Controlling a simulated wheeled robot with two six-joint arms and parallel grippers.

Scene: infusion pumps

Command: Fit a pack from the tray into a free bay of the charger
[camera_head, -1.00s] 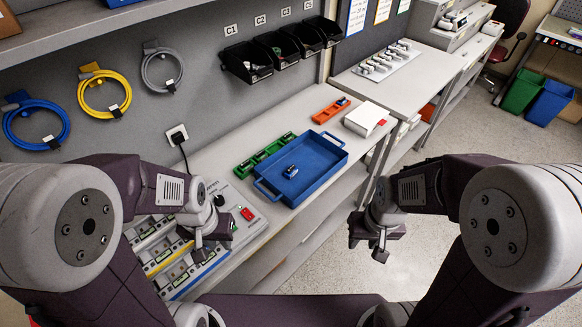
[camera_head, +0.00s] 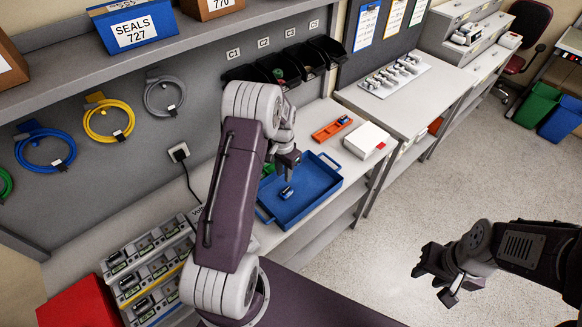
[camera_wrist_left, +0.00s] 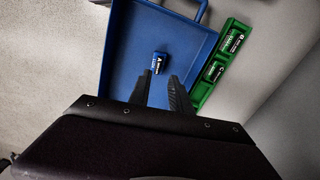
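A small dark blue pack with a white label (camera_head: 287,192) lies in the blue tray (camera_head: 322,202). It also shows in the left wrist view (camera_wrist_left: 158,62), just ahead of my left fingertips. My left gripper (camera_head: 287,171) hangs over the tray. Its two fingers (camera_wrist_left: 160,82) are apart with nothing between them. My right gripper (camera_head: 432,282) is open and empty over the floor at the right. The charger (camera_head: 150,262), a stepped grey unit with rows of bays, stands at the lower left. Several bays hold packs; my left arm hides its right part.
A green holder (camera_wrist_left: 221,64) with dark packs sits beside the tray. An orange holder (camera_head: 332,130) and a white box (camera_head: 366,140) stand behind the tray. A red box (camera_head: 80,305) is by the charger. Black bins (camera_head: 285,65) hang on the wall.

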